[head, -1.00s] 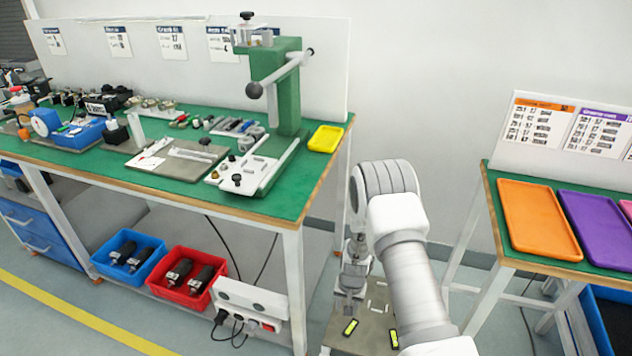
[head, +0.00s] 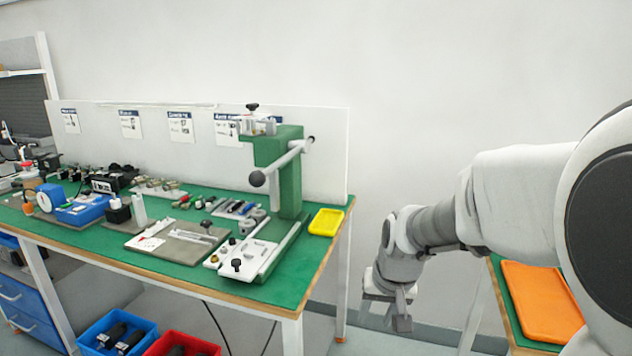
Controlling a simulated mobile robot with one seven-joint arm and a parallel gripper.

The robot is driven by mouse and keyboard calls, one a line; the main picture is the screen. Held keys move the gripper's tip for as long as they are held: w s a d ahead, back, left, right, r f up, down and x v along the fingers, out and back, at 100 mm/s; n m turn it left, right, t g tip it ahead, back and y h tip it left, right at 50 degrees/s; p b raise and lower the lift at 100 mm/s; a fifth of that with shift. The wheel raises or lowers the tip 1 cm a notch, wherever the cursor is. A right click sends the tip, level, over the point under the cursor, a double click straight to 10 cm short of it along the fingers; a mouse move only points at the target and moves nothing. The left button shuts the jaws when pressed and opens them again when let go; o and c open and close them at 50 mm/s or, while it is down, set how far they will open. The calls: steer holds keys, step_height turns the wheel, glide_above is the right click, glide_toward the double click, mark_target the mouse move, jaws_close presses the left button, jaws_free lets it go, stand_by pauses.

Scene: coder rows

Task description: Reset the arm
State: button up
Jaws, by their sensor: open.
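My arm reaches in from the right edge of the head view, bent at the elbow, and ends in my gripper (head: 388,312). My gripper points down in the gap between the green-topped workbench (head: 120,247) and the table with the orange tray (head: 541,300). Its jaws are open, and I see nothing between them. It is apart from both tables. My upper arm covers most of the right table.
A green press (head: 287,170) stands at the workbench's right end, beside a yellow tray (head: 326,222). Small parts and tools cover the bench. A blue bin (head: 104,336) and a red bin (head: 182,346) are below it. The wall above is bare.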

steer(key=s+d+r+t, duration=0.1)
steer(key=s+r, duration=0.2)
steer(key=s, duration=0.4)
steer(key=s+d+r+n, duration=0.1)
steer(key=s+r, duration=0.3)
steer(key=s, duration=0.2)
steer(key=s+d+r+t, duration=0.1)
steer(key=s+r, duration=0.2)
steer(key=s, duration=0.4)
step_height(320, 180, up, 21)
steer(key=p, duration=2.1)
steer(key=shift+h, duration=0.4)
steer(key=shift+w, duration=0.15)
